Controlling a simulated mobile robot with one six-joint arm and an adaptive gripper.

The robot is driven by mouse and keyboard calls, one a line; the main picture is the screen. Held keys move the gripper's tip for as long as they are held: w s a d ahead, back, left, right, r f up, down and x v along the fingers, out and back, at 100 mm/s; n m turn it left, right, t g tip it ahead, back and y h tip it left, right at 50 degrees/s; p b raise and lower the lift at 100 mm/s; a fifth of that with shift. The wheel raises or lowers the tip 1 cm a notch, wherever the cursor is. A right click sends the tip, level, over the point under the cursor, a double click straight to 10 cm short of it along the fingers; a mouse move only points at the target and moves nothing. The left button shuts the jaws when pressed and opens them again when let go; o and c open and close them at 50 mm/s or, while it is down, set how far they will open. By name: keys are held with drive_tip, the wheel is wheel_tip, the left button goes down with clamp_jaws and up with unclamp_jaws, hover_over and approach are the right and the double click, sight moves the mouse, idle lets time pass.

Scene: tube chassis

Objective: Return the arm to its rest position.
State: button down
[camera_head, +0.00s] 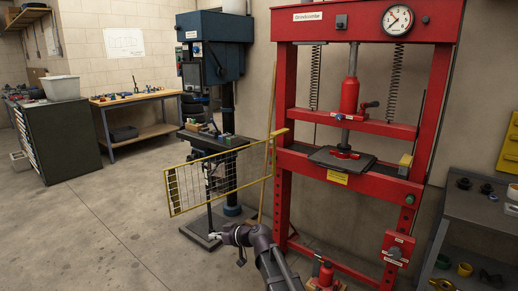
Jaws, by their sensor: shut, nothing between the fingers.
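My arm reaches up from the bottom edge of the head view, with its dark links bent toward the left. My gripper (214,236) is at the left end of the arm, small in the picture, shut and empty. It shows in front of the lower part of the drill press stand and below the yellow mesh guard. I cannot tell how far it is from them in depth.
A red hydraulic press (284,100) stands at the right, with a yellow-framed mesh guard (190,189) swung out to its left. A blue drill press (222,29) stands behind. A grey bench (477,212) is at far right. The left concrete floor (95,235) is clear.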

drive_tip(key=s+d+f+m+g+h, duration=0.2)
drive_tip(key=s+d+f+m+h, duration=0.2)
drive_tip(key=s+d, duration=0.5)
drive_tip(key=s+d+f+m+g+h, duration=0.25)
drive_tip(key=s+d+f+h, duration=0.2)
drive_tip(key=d, duration=0.85)
drive_tip(key=s+d+f+m+g+h, duration=0.25)
drive_tip(key=s+d+m+h, duration=0.2)
drive_tip(key=s+d, duration=0.5)
wheel_tip(320, 180, up, 19)
drive_tip(key=w+d+t+p, duration=0.1)
drive_tip(key=w+p, duration=0.1)
drive_tip(key=p, duration=1.8)
drive_tip(key=shift+y, duration=0.3)
drive_tip(key=shift+w+f, duration=0.1)
drive_tip(key=shift+f, duration=0.05)
wheel_tip(320, 180, down, 55)
drive_tip(key=b, duration=5.5)
